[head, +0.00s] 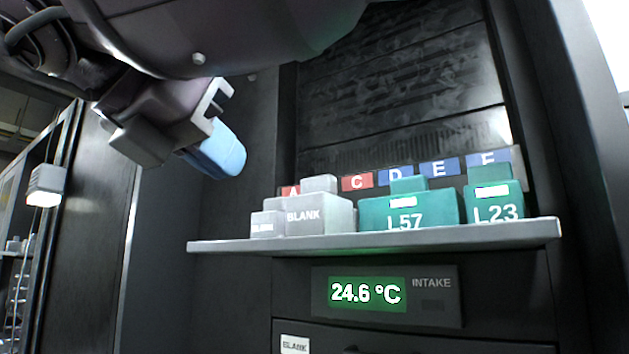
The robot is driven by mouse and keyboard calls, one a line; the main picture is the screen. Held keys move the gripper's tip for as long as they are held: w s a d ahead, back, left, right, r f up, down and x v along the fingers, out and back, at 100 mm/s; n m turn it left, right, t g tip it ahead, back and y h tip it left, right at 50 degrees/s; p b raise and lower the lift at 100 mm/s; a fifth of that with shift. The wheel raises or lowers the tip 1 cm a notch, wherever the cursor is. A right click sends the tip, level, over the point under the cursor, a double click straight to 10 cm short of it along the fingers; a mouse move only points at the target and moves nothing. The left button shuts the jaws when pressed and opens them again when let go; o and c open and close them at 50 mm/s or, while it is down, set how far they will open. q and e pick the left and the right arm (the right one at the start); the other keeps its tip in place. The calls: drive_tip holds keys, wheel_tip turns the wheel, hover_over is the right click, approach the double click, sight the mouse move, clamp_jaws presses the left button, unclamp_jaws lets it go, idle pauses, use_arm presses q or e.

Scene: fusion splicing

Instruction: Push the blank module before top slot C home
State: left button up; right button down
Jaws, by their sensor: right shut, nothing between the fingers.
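A large grey module marked BLANK (320,215) stands on a shelf, below and left of the red label C (357,182). A smaller grey BLANK module (267,224) is to its left. I cannot tell which slot each faces or how deep it sits; the slots are hidden behind the modules. My right gripper (218,150), with light blue fingertips, is shut and empty in the air. It is up and left of the modules, apart from them. My left gripper is not in view.
Green modules L57 (410,212) and L23 (495,205) stand to the right on the shelf (400,240), below blue labels D, E and F. A dark louvred panel (400,80) rises behind. A display (367,293) below reads 24.6 °C. The shelf's left end is clear.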

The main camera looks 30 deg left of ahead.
drive_tip(key=s, duration=0.2)
drive_tip(key=p, duration=0.1)
approach(303, 205)
drive_tip(key=shift+w+f, duration=1.25)
drive_tip(key=shift+f, duration=0.5)
drive_tip(key=shift+w+d, duration=0.15)
drive_tip(key=shift+w, duration=0.65)
drive_tip(key=shift+w+d, duration=0.15)
drive_tip(key=shift+w, duration=0.7)
drive_tip(key=shift+w+d, duration=0.15)
drive_tip(key=shift+w, duration=1.6)
drive_tip(key=shift+w+d, duration=0.15)
drive_tip(key=shift+w, duration=2.1)
drive_tip(key=shift+s+f+b, duration=0.1)
drive_tip(key=shift+s+b, duration=0.4)
drive_tip(key=shift+s, duration=0.2)
drive_tip(key=shift+s+b, duration=0.7)
drive_tip(key=shift+s, duration=0.6)
drive_tip(key=shift+s+a+b, duration=0.1)
drive_tip(key=shift+s+b, duration=0.2)
drive_tip(key=shift+s, duration=0.55)
drive_tip(key=shift+s+a+b, duration=0.15)
drive_tip(key=shift+s+b, duration=0.15)
drive_tip(key=shift+s, duration=0.85)
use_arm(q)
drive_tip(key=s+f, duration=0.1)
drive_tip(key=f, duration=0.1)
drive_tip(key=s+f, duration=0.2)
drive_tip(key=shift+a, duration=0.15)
